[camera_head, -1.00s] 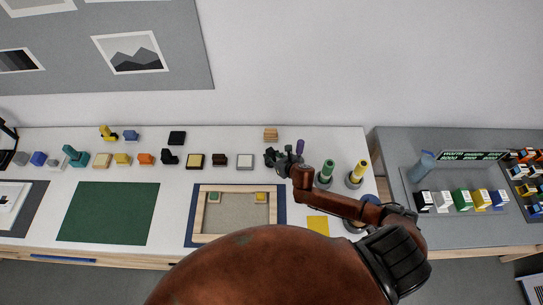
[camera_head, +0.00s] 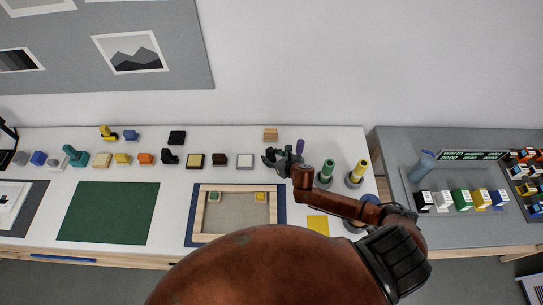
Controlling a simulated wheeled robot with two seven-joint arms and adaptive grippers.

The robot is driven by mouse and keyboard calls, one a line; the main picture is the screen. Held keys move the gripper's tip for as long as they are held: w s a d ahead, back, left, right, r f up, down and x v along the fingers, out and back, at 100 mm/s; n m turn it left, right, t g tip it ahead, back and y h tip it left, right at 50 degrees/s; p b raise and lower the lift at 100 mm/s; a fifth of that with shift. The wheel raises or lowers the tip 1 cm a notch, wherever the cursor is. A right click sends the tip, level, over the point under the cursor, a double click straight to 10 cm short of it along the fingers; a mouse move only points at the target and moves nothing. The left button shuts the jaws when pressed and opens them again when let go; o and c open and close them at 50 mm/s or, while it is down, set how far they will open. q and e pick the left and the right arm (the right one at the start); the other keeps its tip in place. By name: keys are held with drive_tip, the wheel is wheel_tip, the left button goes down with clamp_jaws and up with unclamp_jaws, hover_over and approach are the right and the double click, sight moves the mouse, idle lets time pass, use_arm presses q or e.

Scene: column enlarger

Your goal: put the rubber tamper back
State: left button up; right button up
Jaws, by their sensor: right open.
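My right gripper (camera_head: 270,158) is open over the back right part of the white table. I see nothing between its fingers. Directly beside it, a slim purple upright piece (camera_head: 300,146) shows its upper part; its lower part is hidden behind my gripper and wrist. To the right stand a green upright piece (camera_head: 327,168) and a yellow upright piece (camera_head: 359,169), each on a round base. The picture is too small to tell which of these, if any, is the rubber tamper. My left gripper is out of view.
A wooden frame (camera_head: 199,217) lies on a blue mat in front of my gripper. Several small blocks line the table's back left, and a wooden block stack (camera_head: 270,134) stands behind the gripper. A green mat (camera_head: 108,212) is clear. A yellow square (camera_head: 318,225) lies near the front.

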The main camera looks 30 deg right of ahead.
drive_tip(key=shift+r, duration=0.1)
drive_tip(key=shift+p+v, duration=1.05)
drive_tip(key=shift+v, duration=0.2)
drive_tip(key=shift+p+v, duration=1.95)
drive_tip(key=shift+v, duration=0.8)
drive_tip(key=v, duration=1.2)
drive_tip(key=shift+a, duration=0.15)
